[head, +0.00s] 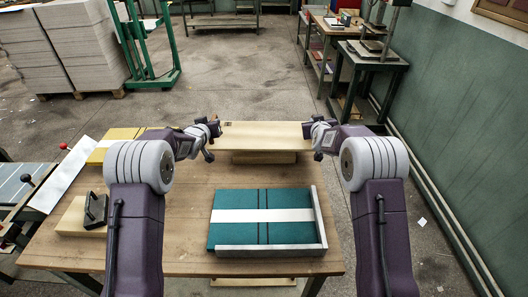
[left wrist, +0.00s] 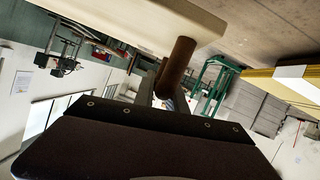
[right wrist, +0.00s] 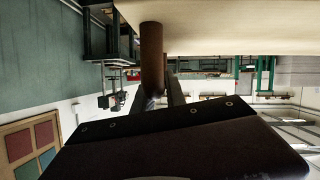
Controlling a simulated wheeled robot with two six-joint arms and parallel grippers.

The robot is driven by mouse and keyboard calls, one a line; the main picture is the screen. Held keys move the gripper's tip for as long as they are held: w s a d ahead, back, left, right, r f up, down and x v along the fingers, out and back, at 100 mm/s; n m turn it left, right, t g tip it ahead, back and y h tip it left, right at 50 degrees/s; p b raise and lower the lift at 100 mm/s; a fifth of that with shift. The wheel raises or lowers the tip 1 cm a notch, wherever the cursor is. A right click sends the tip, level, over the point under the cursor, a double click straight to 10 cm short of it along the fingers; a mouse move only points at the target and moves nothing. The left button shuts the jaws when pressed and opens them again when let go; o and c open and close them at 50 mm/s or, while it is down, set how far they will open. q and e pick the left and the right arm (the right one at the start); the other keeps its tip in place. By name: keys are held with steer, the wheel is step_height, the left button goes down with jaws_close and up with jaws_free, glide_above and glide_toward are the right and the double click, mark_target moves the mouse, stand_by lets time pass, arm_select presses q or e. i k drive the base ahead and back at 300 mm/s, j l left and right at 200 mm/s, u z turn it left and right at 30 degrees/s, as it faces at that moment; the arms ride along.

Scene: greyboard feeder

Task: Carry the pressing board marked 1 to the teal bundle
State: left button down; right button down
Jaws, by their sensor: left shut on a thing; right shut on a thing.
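The pale wooden pressing board (head: 262,136) is held level between my two grippers, beyond the teal bundle in the head view. A number on it is not legible. My left gripper (head: 214,129) is shut at its left end and my right gripper (head: 308,130) at its right end. The left wrist view shows the board's edge (left wrist: 130,18) and a brown round handle (left wrist: 176,62); the right wrist view shows the board's underside (right wrist: 235,28) and another brown handle (right wrist: 152,55). The teal bundle (head: 235,236), with a white band, lies on the table's near side.
A grey corner fence (head: 270,251) borders the teal bundle's near and right sides. A pale wooden block (head: 263,158) shows below the held board. A yellow bundle (head: 122,133) and a board with a black handle (head: 75,217) are at left. The table (head: 180,235) is bare left of the teal bundle.

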mark_target(262, 217)
steer(key=k, duration=1)
